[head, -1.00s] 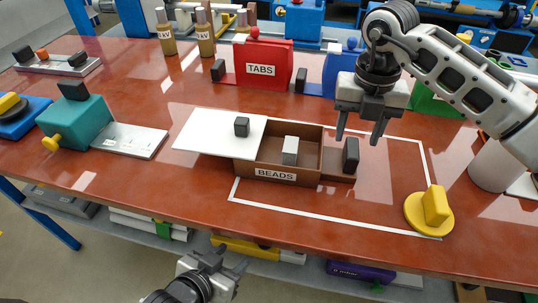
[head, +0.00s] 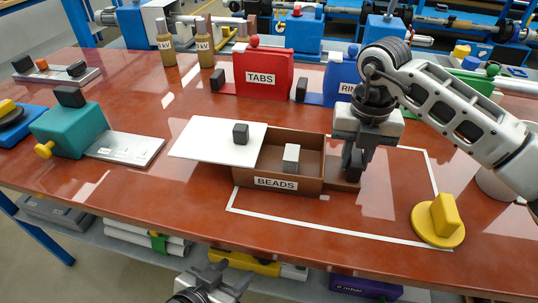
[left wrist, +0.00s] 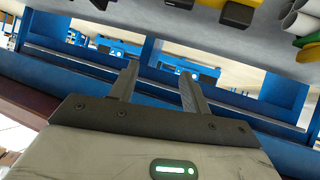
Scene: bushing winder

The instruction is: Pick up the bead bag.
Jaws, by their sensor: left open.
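A brown box labelled BEADS (head: 275,183) sits on the red table with its top partly uncovered. A white lid (head: 205,141) with a dark knob lies over its left part. A grey block with a pale top (head: 291,157) stands inside the open part; I cannot tell whether it is the bead bag or part of it. My right gripper (head: 354,178) is down at the dark upright handle at the box's right end, hiding most of it; whether its fingers are closed on it is unclear. My left gripper (head: 215,272) is open and empty, low before the table's front edge; its fingers show in the left wrist view (left wrist: 157,72).
A red TABS container (head: 263,75) and a blue container (head: 338,80) stand behind. A teal block (head: 70,128) with a metal plate is at left.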

